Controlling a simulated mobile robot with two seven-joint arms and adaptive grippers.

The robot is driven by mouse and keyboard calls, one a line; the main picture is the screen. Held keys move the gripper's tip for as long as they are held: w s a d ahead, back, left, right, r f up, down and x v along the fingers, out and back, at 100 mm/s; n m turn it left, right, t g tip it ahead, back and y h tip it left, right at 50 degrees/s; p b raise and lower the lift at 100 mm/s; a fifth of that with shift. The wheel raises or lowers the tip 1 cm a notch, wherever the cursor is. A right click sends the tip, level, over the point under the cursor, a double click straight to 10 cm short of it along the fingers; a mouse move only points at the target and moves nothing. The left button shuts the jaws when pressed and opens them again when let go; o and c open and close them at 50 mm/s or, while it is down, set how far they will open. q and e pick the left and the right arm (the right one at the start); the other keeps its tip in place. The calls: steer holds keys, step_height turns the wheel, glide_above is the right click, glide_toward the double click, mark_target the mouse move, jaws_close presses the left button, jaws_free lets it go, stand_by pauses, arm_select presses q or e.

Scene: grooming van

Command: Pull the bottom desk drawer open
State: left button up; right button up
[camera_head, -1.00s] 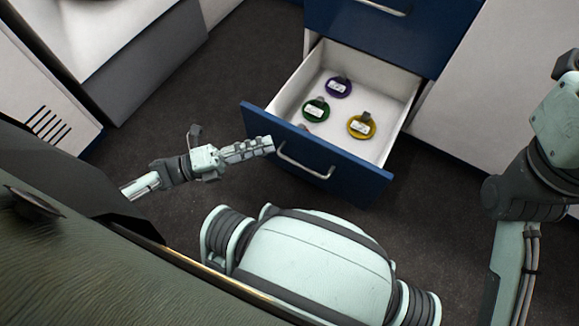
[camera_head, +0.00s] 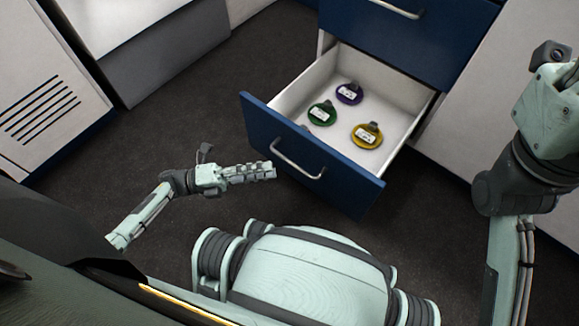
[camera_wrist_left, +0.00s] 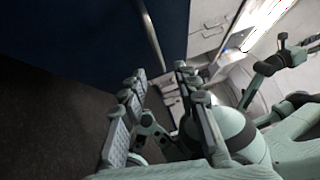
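The bottom drawer stands pulled out of the blue and white desk, with its blue front (camera_head: 335,183) towards me and its white inside showing. Its curved metal handle (camera_head: 298,160) is on the front and also crosses the top of the left wrist view (camera_wrist_left: 152,42). My left gripper (camera_head: 272,171) is just in front of the drawer's left half, beside and below the handle. Its fingers (camera_wrist_left: 155,95) are spread with nothing seen between them, and it seems clear of the handle. My right arm (camera_head: 535,140) is at the right; its fingers are not visible.
A purple disc (camera_head: 349,93), a green disc (camera_head: 321,113) and a yellow disc (camera_head: 367,136) lie inside the drawer. A closed blue drawer (camera_head: 400,40) is above. A vented white cabinet (camera_head: 38,105) is at the left. Dark floor (camera_head: 165,125) is clear between.

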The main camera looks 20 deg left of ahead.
arm_select(q)
steer(key=x, duration=0.6)
steer(key=shift+w+d, duration=0.2)
steer(key=shift+d, duration=0.1)
jaws_close()
steer(key=shift+r, duration=0.1)
